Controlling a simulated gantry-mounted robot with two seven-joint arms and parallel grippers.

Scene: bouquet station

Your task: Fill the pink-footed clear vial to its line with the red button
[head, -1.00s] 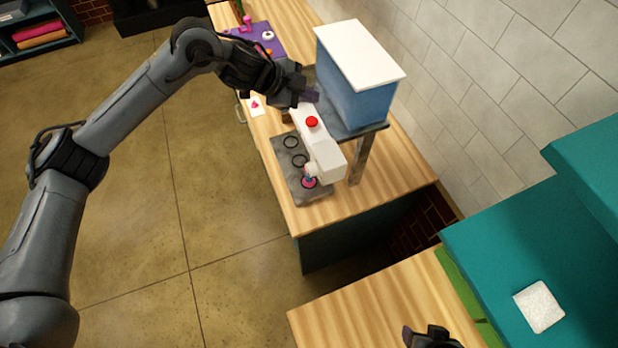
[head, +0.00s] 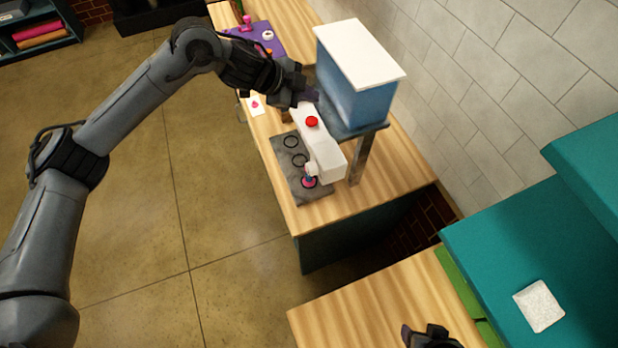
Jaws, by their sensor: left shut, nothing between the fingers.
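The red button (head: 312,121) sits on top of the white dispenser (head: 327,160). My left gripper (head: 308,96) is shut and empty, just beyond the button in the picture, and the button shows uncovered. The small pink-footed vial (head: 309,181) stands under the dispenser's spout at the near end of the grey slab (head: 289,178). Its fill line and liquid level are too small to tell. My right gripper (head: 430,337) shows only in part at the bottom edge, and its jaws cannot be read.
A blue tank (head: 355,85) with a white lid stands on a metal stand beside the dispenser. Two dark rings on the slab are empty. A purple mat (head: 262,37) with small items lies at the far end. A teal shelf and a white square block (head: 539,306) are at right.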

